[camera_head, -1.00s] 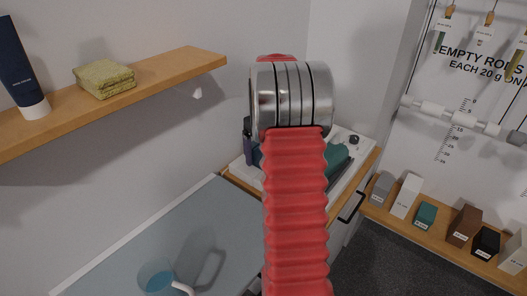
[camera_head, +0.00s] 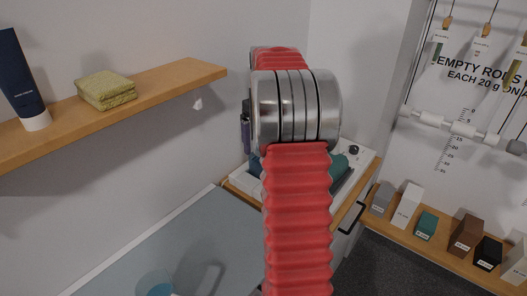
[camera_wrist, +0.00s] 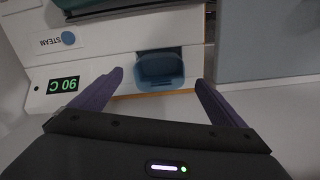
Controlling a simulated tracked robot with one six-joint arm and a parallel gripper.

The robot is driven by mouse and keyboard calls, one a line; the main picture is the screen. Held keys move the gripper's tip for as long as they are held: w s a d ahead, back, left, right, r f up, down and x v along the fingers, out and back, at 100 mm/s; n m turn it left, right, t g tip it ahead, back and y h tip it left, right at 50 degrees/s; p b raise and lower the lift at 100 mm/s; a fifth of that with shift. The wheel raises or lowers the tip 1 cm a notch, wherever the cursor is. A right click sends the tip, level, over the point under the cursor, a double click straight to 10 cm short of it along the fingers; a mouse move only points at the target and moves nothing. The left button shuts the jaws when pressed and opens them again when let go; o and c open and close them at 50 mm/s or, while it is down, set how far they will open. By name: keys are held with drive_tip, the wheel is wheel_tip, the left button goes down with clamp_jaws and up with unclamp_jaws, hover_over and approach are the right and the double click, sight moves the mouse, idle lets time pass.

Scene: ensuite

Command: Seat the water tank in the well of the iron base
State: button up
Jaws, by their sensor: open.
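The iron base (camera_wrist: 105,55) is white, with a STEAM label and a green 90 C display, in the wrist view. In the head view the base (camera_head: 303,191) is mostly behind my arm. The water tank (camera_wrist: 160,70) is translucent blue and lies at a dark recess in the base's edge. I cannot tell how deep it sits. My gripper (camera_wrist: 158,90) is open, with its purple fingers apart on either side of the tank and not touching it. In the head view one finger (camera_head: 246,133) shows left of my arm.
A teal iron (camera_wrist: 110,8) rests on the base. A blue cup (camera_head: 157,289) stands on the grey-blue surface (camera_head: 190,245) at the front. A wooden shelf (camera_head: 150,92) with a folded cloth (camera_head: 106,90) juts from the left wall. Small boxes line a ledge (camera_head: 440,248) at right.

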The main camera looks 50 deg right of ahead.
drive_tip(key=shift+r, duration=1.4)
